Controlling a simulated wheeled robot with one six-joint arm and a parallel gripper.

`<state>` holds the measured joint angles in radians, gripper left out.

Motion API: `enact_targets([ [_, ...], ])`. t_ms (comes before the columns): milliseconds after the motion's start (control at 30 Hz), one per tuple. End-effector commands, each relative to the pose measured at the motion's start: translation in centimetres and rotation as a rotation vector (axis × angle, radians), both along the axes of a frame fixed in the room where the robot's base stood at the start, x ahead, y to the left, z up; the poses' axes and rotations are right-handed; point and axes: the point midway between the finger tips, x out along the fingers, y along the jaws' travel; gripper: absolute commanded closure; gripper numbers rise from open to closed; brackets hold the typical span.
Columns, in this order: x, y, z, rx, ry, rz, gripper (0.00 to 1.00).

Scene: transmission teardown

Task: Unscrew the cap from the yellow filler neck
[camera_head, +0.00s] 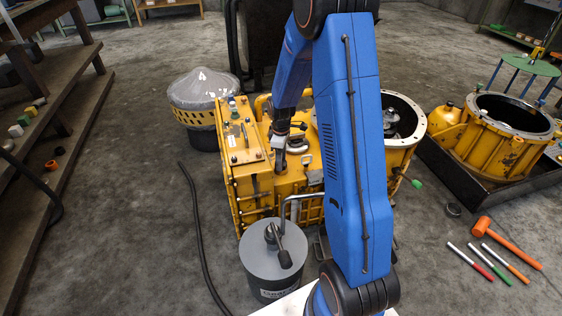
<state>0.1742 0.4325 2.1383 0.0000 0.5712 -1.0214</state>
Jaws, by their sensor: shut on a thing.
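My gripper (279,148) points down at the top of the yellow transmission housing (250,182) in the middle of the view. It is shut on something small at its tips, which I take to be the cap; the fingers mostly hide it. The yellow filler neck is also hard to make out below the fingers. I cannot tell whether the cap is still on the neck or lifted.
A grey canister with a pump handle (262,265) stands in front of the housing. A second yellow housing (490,152) sits in a dark tray at right. An orange hammer (507,243) and several markers lie on the floor. A black hose (200,235) runs along the left.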

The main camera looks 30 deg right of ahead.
Motion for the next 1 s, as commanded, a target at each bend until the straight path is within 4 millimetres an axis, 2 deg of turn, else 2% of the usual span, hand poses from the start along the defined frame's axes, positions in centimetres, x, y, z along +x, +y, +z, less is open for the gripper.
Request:
enact_targets([
  [633,0.0,0.0,3.2,-0.001,-0.002,0.0,0.96],
  [1000,0.0,0.0,3.5,0.0,0.0,0.0,0.96],
])
